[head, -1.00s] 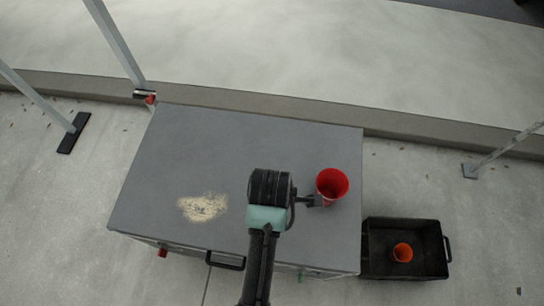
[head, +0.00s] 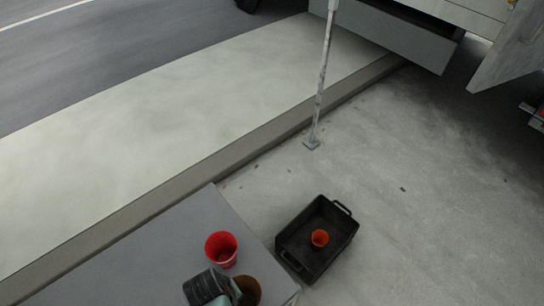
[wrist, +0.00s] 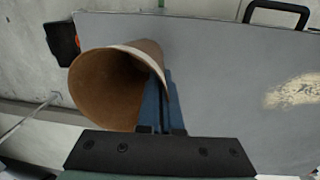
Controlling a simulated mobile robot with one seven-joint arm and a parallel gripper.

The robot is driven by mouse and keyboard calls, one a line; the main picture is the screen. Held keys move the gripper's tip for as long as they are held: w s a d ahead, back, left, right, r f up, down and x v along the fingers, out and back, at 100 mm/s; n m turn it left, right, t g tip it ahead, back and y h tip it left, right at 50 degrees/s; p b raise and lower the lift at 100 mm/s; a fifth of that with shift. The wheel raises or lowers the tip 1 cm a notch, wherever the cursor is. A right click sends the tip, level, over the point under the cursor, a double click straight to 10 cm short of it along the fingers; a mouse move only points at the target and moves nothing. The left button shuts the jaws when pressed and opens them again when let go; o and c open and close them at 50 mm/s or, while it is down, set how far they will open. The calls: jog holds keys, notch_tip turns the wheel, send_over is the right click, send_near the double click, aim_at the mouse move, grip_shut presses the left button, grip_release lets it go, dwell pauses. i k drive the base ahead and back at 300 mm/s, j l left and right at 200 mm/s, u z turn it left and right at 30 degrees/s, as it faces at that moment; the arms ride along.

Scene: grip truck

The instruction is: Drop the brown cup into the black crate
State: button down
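The brown cup (head: 247,291) is beside my gripper at the lower edge of the head view, over the grey box top. In the wrist view the brown cup (wrist: 105,88) is large and tilted, its open mouth towards the camera. My gripper's fingers (wrist: 165,100) are close together at the cup's right wall and appear closed on it. In the head view the fingertips are hidden. The black crate (head: 331,262) stands on the ground right of the grey box; an orange cup (head: 319,238) is inside it. The crate's edge (wrist: 58,42) also shows in the wrist view.
A red cup (head: 221,249) stands on the grey box top (head: 180,245), close to my gripper. A thin pole (head: 323,85) stands on the ground beyond the crate, near the kerb. The ground right of the crate is clear.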

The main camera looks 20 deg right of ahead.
aim_at(311, 264)
jog(key=i+l, duration=0.1)
jog(key=l, duration=0.4)
jog(key=i+l, duration=0.1)
jog(key=l, duration=0.4)
jog(key=i+l, duration=0.1)
jog(key=l, duration=0.4)
jog(key=i+l, duration=0.15)
jog(key=l, duration=0.35)
jog(key=i+l, duration=0.1)
jog(key=l, duration=0.4)
jog(key=i+l, duration=0.1)
jog(key=l, duration=0.4)
